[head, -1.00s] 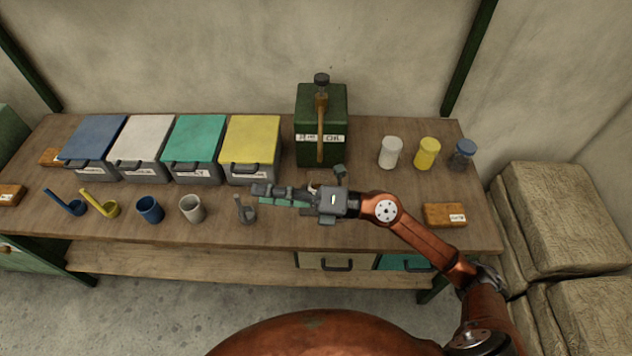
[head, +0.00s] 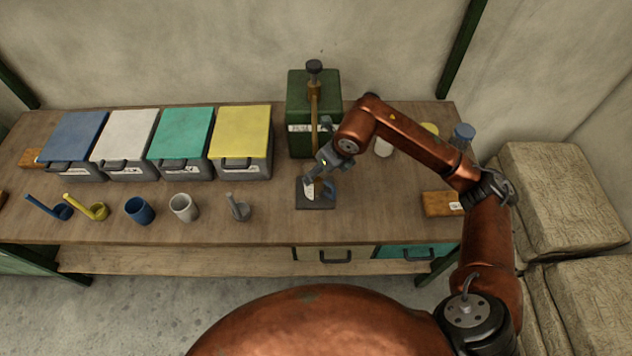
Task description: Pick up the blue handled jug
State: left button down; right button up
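A small blue vessel with a long slanted handle (head: 62,211) stands at the front left of the bench, the blue handled piece I see most clearly. A plain blue cup without a handle (head: 139,210) stands to its right. My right gripper (head: 317,184) points down over a small dark plate (head: 316,205) in front of the green canister, far to the right of the blue handled vessel. A white piece and a bluish piece show at its fingertips; I cannot tell whether it grips either. My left gripper is not in view.
A yellow handled vessel (head: 88,208), a grey cup (head: 184,208) and a grey handled vessel (head: 237,208) share the front row. Lidded bins stand behind, beside the green canister (head: 300,100). An orange block (head: 438,204) lies at right.

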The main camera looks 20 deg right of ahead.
aim_at(321, 186)
jog(key=x, duration=0.4)
jog(key=shift+w+f, duration=0.1)
jog(key=shift+f, duration=0.15)
jog(key=shift+c, duration=0.4)
jog(key=shift+a+r, duration=0.1)
jog(key=c, duration=1.6)
